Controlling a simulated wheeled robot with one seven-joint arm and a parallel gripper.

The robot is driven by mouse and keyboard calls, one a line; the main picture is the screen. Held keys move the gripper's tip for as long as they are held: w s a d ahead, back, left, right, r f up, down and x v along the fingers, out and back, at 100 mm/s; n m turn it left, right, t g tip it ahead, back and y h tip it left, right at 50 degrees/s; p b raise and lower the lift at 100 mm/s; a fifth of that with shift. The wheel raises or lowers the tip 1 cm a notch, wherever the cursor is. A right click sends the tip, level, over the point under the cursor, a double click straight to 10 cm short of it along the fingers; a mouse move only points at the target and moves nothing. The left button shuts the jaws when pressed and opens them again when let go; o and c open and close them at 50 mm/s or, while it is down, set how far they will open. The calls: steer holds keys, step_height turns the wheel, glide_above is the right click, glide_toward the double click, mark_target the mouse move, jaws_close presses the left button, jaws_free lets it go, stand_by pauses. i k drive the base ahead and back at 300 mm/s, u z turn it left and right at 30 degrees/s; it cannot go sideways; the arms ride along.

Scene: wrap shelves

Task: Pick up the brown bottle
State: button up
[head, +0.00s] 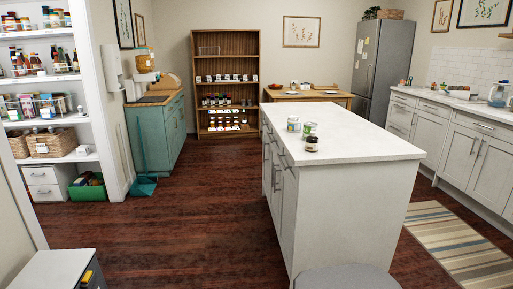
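A small dark brown container with a pale lid or label (311,145) stands on the white island top (365,140), near its left edge. It is too small to tell whether it is a bottle or a jar. Two white and green cans (293,125) stand just behind it; the nearer one (310,129) is close to it. Several dark bottles (60,60) stand on the white shelves at the left, too small to tell apart. My gripper is not in view.
A wooden shelf unit (226,62) with rows of small items stands at the back. A teal cabinet (160,140) is left of it. The dark wood floor (190,215) left of the island is clear. A grey rounded object (345,278) is at the front.

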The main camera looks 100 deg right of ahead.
mark_target(312, 142)
steer(key=u, duration=0.1)
steer(key=k, duration=0.65)
steer(key=z, duration=3.25)
